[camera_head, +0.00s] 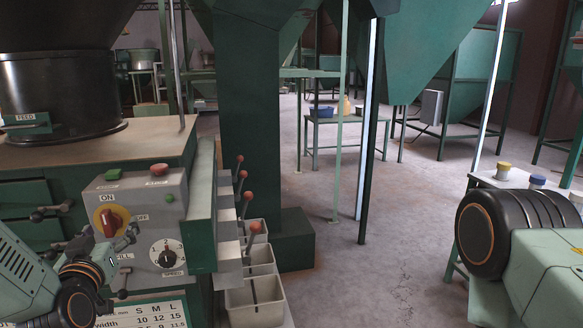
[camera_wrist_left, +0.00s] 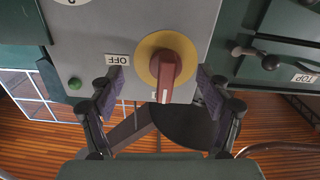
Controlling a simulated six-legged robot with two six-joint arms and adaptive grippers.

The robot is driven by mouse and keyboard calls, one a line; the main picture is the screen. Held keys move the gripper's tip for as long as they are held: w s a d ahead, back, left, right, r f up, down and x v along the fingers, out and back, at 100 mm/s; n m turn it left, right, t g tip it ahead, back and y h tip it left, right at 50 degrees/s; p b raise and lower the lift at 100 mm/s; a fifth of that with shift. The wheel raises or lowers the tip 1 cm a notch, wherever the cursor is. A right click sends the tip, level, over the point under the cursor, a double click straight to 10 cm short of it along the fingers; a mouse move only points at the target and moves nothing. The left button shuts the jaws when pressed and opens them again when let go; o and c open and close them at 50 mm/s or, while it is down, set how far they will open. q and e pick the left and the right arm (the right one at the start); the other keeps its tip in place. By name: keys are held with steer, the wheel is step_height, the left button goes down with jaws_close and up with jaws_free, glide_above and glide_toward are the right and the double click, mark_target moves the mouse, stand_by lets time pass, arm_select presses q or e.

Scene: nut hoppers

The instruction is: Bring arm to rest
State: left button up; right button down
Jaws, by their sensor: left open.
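My left gripper (camera_head: 108,238) is open in front of the grey control panel (camera_head: 190,207) at the lower left of the head view. In the left wrist view my left gripper's fingers (camera_wrist_left: 160,88) stand apart on either side of the red rotary knob (camera_wrist_left: 166,75). I see no clear contact with it. The knob also shows in the head view (camera_head: 110,222) on its yellow disc, between the ON and OFF labels. In the wrist view its handle stands upright and the OFF label is upside down. Part of my right arm shows at the right; its gripper is out of view.
The panel also carries a red button (camera_head: 159,169), a green button (camera_head: 112,174) and a speed dial (camera_head: 166,253). Red-tipped levers (camera_head: 254,228) and pale bins (camera_head: 256,292) stand right of it. A green column (camera_head: 252,120) rises behind.

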arm_select(q)
steer(key=shift+m, duration=0.4)
steer(key=shift+v, duration=1.95)
steer(key=shift+f, duration=0.1)
